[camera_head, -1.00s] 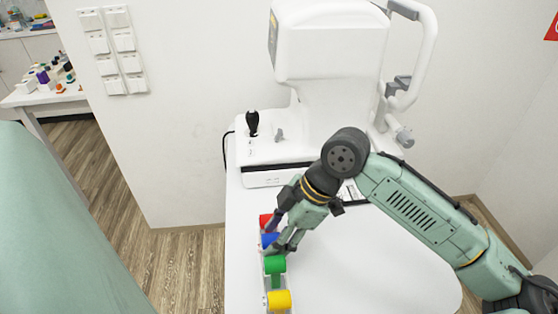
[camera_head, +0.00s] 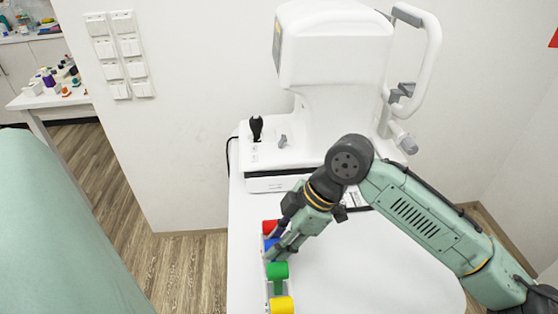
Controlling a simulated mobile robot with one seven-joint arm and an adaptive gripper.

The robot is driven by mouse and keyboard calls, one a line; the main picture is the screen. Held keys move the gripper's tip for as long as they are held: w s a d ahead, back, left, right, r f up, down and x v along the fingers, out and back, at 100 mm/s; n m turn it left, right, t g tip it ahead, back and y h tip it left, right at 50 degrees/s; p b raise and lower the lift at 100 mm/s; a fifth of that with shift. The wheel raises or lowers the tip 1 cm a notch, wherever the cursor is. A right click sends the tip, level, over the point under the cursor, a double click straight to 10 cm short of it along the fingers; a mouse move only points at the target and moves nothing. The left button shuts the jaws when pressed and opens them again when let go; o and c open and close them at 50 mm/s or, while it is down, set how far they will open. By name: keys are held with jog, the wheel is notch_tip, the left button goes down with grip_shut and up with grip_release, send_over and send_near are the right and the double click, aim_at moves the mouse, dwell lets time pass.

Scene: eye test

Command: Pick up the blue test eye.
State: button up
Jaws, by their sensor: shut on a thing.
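The blue test eye (camera_head: 271,244) is a small blue cylinder in a white holder (camera_head: 267,288) on the white table. It stands in a row between a red test eye (camera_head: 270,227) and a green one (camera_head: 278,270). My gripper (camera_head: 272,254) reaches down from the right and is shut on the blue test eye. The fingers hide part of the blue piece. I cannot tell whether it is clear of the holder.
A yellow test eye (camera_head: 282,305) is at the near end of the row. A large white eye-testing machine (camera_head: 330,60) stands at the back of the table (camera_head: 370,270). A green surface (camera_head: 55,230) is at the left.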

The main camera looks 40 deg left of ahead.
jog(key=shift+r+p, duration=0.85)
jog(key=shift+r, duration=1.15)
